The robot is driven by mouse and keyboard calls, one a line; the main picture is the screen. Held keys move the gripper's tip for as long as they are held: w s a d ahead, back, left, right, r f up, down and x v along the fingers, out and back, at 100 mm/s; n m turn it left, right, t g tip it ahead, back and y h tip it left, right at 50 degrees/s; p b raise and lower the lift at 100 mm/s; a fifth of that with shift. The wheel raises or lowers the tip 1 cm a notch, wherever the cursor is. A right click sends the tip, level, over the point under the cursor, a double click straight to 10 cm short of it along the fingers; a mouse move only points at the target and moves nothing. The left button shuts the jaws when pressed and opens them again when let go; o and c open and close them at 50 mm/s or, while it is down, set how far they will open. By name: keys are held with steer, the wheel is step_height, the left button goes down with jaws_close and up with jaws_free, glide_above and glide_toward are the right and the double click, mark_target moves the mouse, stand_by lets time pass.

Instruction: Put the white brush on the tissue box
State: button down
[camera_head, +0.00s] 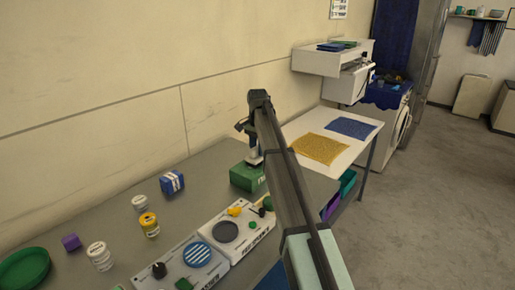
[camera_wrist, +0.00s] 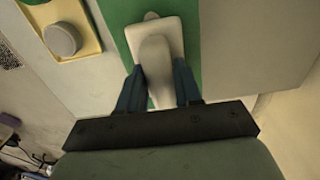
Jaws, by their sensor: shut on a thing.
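My gripper (camera_wrist: 160,90) is shut on the white brush (camera_wrist: 154,55), whose pale handle stands between the two dark fingers in the wrist view. The brush is over the green tissue box (camera_head: 243,178), whose green top (camera_wrist: 194,45) shows on both sides of it in the wrist view. In the head view my gripper (camera_head: 254,157) is right above the box, and a small light part of the brush shows below the fingers. I cannot tell whether the brush touches the box.
A blue box (camera_head: 172,182), a white jar (camera_head: 139,203), a yellow jar (camera_head: 149,225) and a purple block (camera_head: 71,242) stand to the left. A white table with a yellow cloth (camera_head: 318,148) is at the right.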

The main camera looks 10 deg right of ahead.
steer(key=c, duration=0.8)
jaws_free()
steer(key=shift+o, duration=0.2)
steer(key=shift+r, duration=0.1)
step_height(320, 180, up, 12)
